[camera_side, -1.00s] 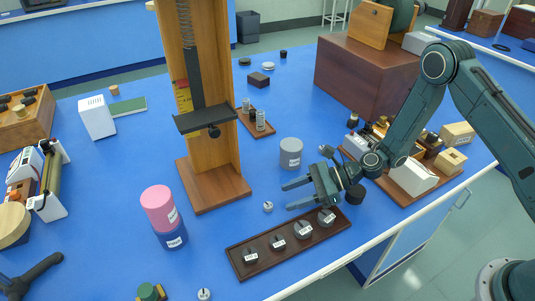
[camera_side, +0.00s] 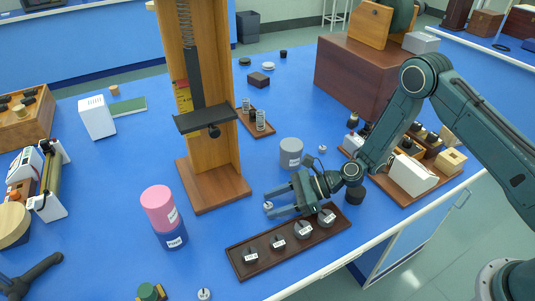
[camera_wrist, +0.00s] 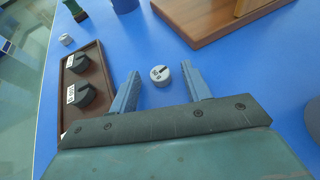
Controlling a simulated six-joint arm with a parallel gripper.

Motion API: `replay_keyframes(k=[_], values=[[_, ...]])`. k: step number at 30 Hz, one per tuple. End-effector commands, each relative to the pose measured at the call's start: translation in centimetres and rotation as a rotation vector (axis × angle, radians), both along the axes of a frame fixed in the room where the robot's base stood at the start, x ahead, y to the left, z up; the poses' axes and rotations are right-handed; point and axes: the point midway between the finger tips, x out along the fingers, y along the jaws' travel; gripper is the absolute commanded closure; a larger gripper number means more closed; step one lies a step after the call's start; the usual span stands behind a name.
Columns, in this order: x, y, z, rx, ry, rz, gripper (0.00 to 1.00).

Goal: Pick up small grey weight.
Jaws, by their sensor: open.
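A small grey weight (camera_side: 268,206) with a dark slot lies on the blue bench. In the wrist view the small grey weight (camera_wrist: 160,76) is between the tips of my gripper (camera_wrist: 160,72), with a gap on each side. In the side view my gripper (camera_side: 271,205) is low over the bench, open, its fingers pointing left and reaching the weight. The fingers partly surround the weight there. Whether they touch the bench cannot be told. Other small grey weights lie at the front edge (camera_side: 204,294) and behind my wrist (camera_side: 322,148).
A dark wooden tray (camera_side: 262,266) with several slotted weights lies just in front of my gripper. The wooden spring stand (camera_side: 215,190) is behind left, a larger grey cylinder (camera_side: 291,153) behind. Pink and blue cylinders (camera_side: 159,209) stand stacked at left, with clear bench between.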

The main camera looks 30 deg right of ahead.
Motion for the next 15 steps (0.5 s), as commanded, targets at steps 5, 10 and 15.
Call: replay_keyframes(k=[5, 10, 15], values=[[-0.01, -0.01, 0.02, 0.0, 0.0, 0.0, 0.62], [-0.01, -0.01, 0.02, 0.0, 0.0, 0.0, 0.95], [0.0, -0.01, 0.03, 0.001, 0.0, 0.0, 1.0]])
